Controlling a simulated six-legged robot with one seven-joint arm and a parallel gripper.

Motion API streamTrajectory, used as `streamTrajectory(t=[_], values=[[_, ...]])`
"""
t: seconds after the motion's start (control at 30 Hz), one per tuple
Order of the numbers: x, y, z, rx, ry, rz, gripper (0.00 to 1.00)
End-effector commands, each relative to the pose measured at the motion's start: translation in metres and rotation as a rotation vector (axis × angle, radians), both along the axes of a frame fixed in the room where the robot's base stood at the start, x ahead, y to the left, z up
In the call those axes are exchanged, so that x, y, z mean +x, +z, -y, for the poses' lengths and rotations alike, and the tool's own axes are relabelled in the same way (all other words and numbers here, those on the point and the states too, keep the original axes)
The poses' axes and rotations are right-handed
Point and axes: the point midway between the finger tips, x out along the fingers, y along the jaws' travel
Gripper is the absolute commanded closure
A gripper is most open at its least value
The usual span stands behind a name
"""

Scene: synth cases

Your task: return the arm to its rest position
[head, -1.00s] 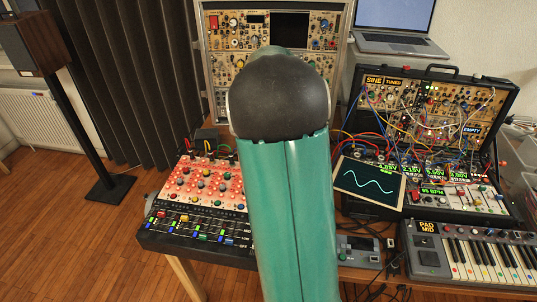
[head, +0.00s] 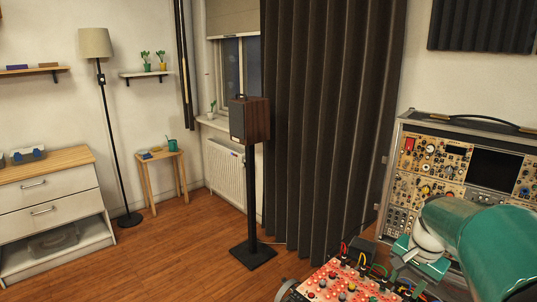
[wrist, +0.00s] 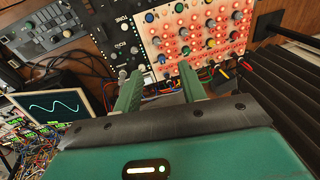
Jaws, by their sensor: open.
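My green arm (head: 490,240) reaches in from the right edge in the head view. My gripper (wrist: 161,88) shows in the wrist view with its two green fingers apart and nothing between them. Beyond the fingertips is a red-lit panel of knobs (wrist: 195,30), with loose cables between it and my gripper. In the head view this panel (head: 335,285) is at the bottom edge, partly cut off. I cannot tell from these views how far my fingertips are from it.
A tall modular rack (head: 440,160) stands behind my arm. A speaker on a stand (head: 249,120) and a dark curtain (head: 325,120) are left of it. A screen with a wave trace (wrist: 55,107) and tangled cables lie left in the wrist view. The wooden floor (head: 170,255) is open.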

Motion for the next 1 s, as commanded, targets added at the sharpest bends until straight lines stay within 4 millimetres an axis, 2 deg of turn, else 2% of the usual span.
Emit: streamTrajectory(t=[0.03,0.2,0.5,0.6,0.73,0.83,1.0], values=[[-0.006,0.012,-0.021,-0.01,0.065,0.03,0.59],[-0.033,0.036,-0.08,-0.056,0.278,0.104,0.59],[-0.096,0.055,-0.165,-0.185,0.646,0.231,0.59],[-0.118,0.055,-0.185,-0.238,0.759,0.266,0.59],[-0.138,0.051,-0.201,-0.295,0.861,0.298,0.59],[-0.146,0.049,-0.207,-0.319,0.902,0.31,0.59],[-0.148,0.048,-0.208,-0.324,0.913,0.311,0.59]])
